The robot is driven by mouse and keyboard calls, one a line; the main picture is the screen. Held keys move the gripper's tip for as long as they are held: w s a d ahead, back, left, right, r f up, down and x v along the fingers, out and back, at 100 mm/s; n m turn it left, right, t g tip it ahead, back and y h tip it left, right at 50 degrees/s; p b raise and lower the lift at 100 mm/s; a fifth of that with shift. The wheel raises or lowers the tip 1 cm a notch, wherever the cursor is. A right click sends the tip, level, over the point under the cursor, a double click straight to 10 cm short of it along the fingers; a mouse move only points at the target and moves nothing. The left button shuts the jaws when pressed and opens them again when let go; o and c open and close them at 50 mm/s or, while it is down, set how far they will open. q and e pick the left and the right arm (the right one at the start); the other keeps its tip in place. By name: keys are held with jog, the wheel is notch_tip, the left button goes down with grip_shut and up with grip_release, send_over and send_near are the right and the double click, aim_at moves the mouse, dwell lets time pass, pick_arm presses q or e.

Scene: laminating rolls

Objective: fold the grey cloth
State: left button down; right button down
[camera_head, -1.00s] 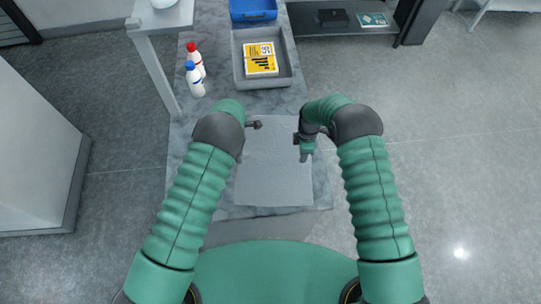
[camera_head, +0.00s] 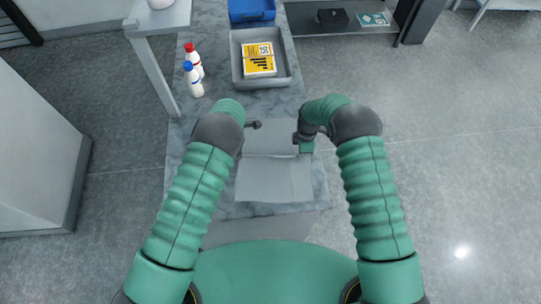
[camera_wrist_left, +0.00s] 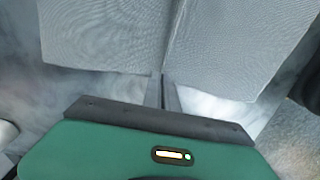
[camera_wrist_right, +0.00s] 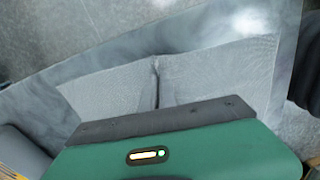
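The grey cloth (camera_head: 274,183) lies on the marbled table in front of me, with a crease or ridge running across its middle in the head view. My left gripper (camera_wrist_left: 164,80) is at one edge of the cloth. Its fingers are close together, with the cloth (camera_wrist_left: 105,35) pinched into a crease between them. My right gripper (camera_wrist_right: 156,72) is at the opposite edge, also with cloth (camera_wrist_right: 210,70) gathered at its close fingertips. In the head view the arms hide parts of both side edges, and the left fingertips are hard to see.
A grey tray (camera_head: 285,77) holding a yellow and white packet (camera_head: 259,60) stands at the back. A blue bin (camera_head: 252,9) is behind it.

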jog(key=shift+s+d+f, duration=0.1)
jog(key=shift+s, duration=0.05)
